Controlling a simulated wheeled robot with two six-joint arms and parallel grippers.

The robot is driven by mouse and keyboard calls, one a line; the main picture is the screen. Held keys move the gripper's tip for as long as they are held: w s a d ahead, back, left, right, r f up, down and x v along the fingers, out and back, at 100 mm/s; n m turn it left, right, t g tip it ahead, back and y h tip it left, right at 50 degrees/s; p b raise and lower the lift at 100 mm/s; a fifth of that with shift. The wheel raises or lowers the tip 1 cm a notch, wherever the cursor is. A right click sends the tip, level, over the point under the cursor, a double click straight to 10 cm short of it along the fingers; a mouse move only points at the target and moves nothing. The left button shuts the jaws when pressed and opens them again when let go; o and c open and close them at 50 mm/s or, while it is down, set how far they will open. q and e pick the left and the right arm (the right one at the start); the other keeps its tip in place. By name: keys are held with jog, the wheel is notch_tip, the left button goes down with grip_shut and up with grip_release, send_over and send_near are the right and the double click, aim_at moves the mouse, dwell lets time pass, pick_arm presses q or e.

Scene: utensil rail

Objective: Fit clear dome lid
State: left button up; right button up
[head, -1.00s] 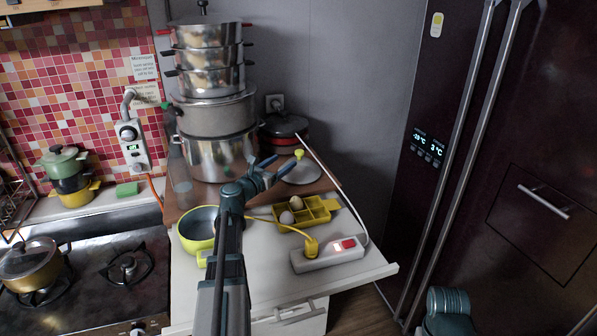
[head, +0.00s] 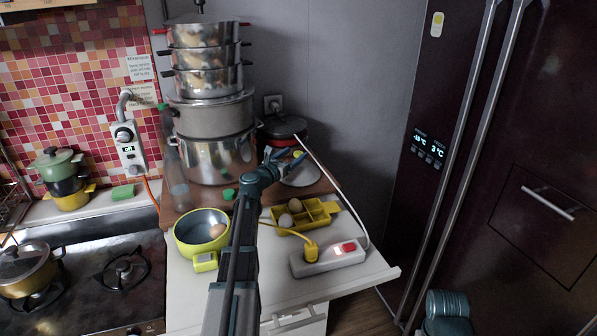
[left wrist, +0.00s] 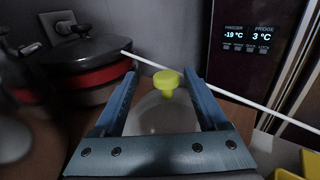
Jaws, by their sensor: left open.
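The clear dome lid (head: 303,178) with a yellow knob sits on the wooden board at the back, partly hidden by my left gripper (head: 285,155). In the left wrist view the knob (left wrist: 167,82) stands upright between the two open blue fingers, with a gap on each side. My left gripper (left wrist: 160,82) is open and holds nothing. The yellow-green pan (head: 188,239) stands on the counter's left part, uncovered, with an egg inside. My right gripper is out of view.
A tall stack of steel pots (head: 212,158) stands left of the lid. A dark pot with a red band (head: 284,128) stands behind it. A white cable crosses beside the lid. A yellow egg tray (head: 318,213) and a power strip (head: 325,260) lie in front.

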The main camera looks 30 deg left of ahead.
pick_arm(q)
jog(key=shift+w+d, duration=0.25)
jog(key=shift+w, duration=1.1)
jog(key=shift+w+d, duration=0.25)
jog(key=shift+w, duration=1.05)
jog(key=shift+s, duration=0.1)
grip_shut()
